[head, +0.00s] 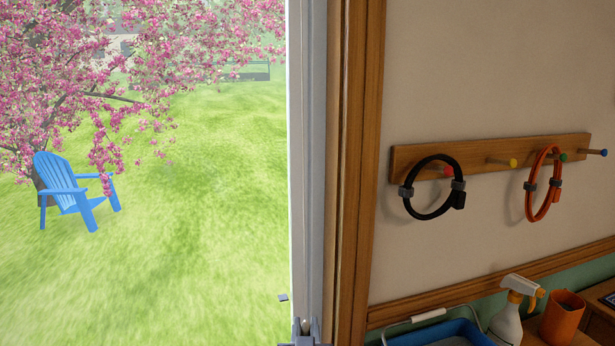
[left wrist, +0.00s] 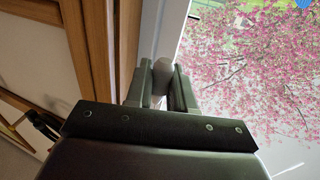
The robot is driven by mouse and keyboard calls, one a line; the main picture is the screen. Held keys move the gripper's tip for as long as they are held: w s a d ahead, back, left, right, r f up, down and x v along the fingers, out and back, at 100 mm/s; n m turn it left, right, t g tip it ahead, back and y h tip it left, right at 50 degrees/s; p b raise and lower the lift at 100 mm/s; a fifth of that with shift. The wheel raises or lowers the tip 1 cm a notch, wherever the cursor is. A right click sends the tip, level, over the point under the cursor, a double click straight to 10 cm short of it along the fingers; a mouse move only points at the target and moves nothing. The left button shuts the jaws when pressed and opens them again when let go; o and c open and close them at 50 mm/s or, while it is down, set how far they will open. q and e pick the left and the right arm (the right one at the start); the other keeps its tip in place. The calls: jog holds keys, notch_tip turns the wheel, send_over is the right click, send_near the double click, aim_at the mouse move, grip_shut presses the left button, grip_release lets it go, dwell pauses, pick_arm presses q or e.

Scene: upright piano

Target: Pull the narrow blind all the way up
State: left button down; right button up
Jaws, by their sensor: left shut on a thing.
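My left gripper (head: 303,334) shows at the bottom edge of the head view, in front of the window frame; only its tip is visible. In the left wrist view the left gripper (left wrist: 163,84) has its two fingers shut on a pale, rounded pull knob (left wrist: 163,68). The knob is partly hidden between the fingers. I cannot make out a cord on it. No blind cloth or slats show in either view; the glass seen in the head view is uncovered. My right gripper is not in view.
The white window frame (head: 310,150) and wooden trim (head: 362,150) stand beside the gripper. To the right, a peg rail (head: 480,158) holds a black loop and an orange loop. Below are a blue tray (head: 440,335), a spray bottle (head: 508,320) and an orange cup (head: 562,318).

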pick_arm(q)
jog(key=shift+f, duration=0.4)
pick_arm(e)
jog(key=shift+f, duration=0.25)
pick_arm(q)
notch_tip(320, 180, down, 9)
jog(key=b, duration=0.7)
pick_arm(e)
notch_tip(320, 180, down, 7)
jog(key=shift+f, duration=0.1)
pick_arm(q)
jog(key=shift+f+b, duration=0.45)
jog(key=shift+f, duration=0.15)
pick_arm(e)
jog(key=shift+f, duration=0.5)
pick_arm(q)
jog(key=c, duration=0.8)
grip_release()
jog(key=shift+r, duration=0.1)
jog(key=shift+s+p, duration=0.4)
jog(key=shift+s, duration=2.15)
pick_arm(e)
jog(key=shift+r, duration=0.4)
